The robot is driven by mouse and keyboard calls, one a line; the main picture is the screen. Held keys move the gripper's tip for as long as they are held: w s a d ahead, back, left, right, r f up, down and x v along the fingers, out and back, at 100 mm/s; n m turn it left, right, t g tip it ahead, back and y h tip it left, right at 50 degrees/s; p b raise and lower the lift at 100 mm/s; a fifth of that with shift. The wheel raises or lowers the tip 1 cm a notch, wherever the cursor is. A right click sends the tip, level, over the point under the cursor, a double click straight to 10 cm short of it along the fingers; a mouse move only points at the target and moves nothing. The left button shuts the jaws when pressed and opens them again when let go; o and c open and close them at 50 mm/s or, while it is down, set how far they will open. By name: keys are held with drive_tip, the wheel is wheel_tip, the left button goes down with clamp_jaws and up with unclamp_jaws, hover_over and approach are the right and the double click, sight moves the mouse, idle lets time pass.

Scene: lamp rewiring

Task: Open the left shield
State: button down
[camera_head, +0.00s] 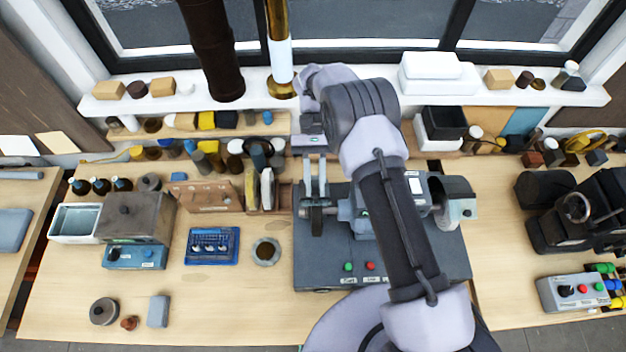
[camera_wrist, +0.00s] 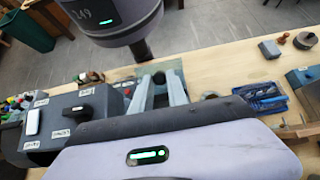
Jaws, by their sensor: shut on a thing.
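The bench grinder stands on a dark base (camera_head: 320,265) in the middle of the bench. My gripper (camera_head: 315,182) points down at the grinder's left end in the head view. Its two pale fingers are shut on the dark left shield (camera_head: 317,218), which is mostly hidden by the fingers and the arm. In the wrist view my gripper (camera_wrist: 158,92) shows its fingers on both sides of a small dark part (camera_wrist: 159,78) of the shield. How far the shield is tilted cannot be told. The right shield (camera_head: 455,185) sits over the right wheel (camera_head: 456,212).
A metal ring (camera_head: 266,251), a blue tool tray (camera_head: 212,246) and a grey box (camera_head: 140,217) are left of the grinder. A wooden block rack (camera_head: 206,196) stands close by its left side. Dark machinery (camera_head: 560,215) is at the right. The front left bench is partly clear.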

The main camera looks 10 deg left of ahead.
drive_tip(key=shift+f, duration=0.1)
idle(0.3)
drive_tip(key=c, duration=1.3)
unclamp_jaws()
drive_tip(key=shift+r, duration=0.45)
drive_tip(key=r+b, duration=0.1)
drive_tip(key=r, duration=0.1)
drive_tip(key=shift+s+d+r+b, duration=0.15)
drive_tip(key=shift+s+r+b, duration=0.15)
drive_tip(key=shift+b, duration=0.05)
drive_tip(key=s+d+b, duration=0.1)
drive_tip(key=s+d, duration=0.1)
drive_tip(key=s, duration=0.2)
drive_tip(key=s+d+r+b, duration=0.1)
drive_tip(key=s+d, duration=0.2)
drive_tip(key=s, duration=0.2)
drive_tip(key=s+d+b, duration=0.1)
drive_tip(key=s+d, duration=0.1)
drive_tip(key=s, duration=0.2)
drive_tip(key=shift+s+d+r+b, duration=0.2)
drive_tip(key=shift+d+r+b, duration=0.05)
drive_tip(key=shift+b, duration=0.15)
